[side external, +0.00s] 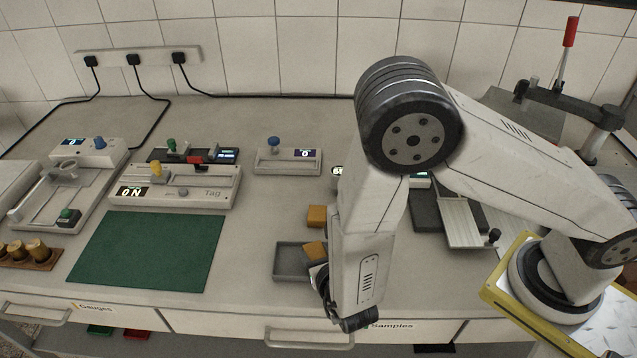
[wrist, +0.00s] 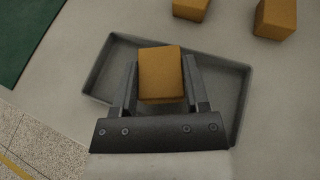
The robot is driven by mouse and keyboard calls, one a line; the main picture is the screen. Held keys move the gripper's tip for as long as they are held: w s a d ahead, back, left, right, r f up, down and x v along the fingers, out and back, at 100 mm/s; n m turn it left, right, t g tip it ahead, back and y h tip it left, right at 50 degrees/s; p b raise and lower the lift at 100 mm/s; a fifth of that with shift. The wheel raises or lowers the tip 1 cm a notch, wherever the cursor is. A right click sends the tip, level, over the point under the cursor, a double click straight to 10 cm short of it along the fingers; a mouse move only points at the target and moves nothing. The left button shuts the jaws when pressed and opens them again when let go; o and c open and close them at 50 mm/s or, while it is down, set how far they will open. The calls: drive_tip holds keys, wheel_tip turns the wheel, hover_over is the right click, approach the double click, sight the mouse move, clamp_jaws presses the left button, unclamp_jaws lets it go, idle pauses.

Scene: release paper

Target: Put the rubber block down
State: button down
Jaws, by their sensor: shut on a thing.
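The rubber block (wrist: 160,75) is an orange-tan block between the two fingers of my gripper (wrist: 160,92) in the wrist view. My gripper is shut on it, over a shallow grey tray (wrist: 232,92). I cannot tell whether the block touches the tray floor. In the side external view the held block (side external: 314,250) shows at the right end of the tray (side external: 290,272), and my gripper (side external: 318,275) is mostly hidden by my own wrist.
Two similar orange blocks lie on the bench just beyond the tray, one at top centre (wrist: 190,8) and one at top right (wrist: 276,18) in the wrist view. A green mat (side external: 145,250) lies left of the tray. The bench's front edge is close.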

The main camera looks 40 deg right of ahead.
drive_tip(key=shift+f, duration=0.65)
drive_tip(key=shift+f, duration=0.2)
drive_tip(key=shift+c, duration=0.5)
unclamp_jaws()
drive_tip(key=shift+r, duration=0.2)
drive_tip(key=shift+v, duration=3.75)
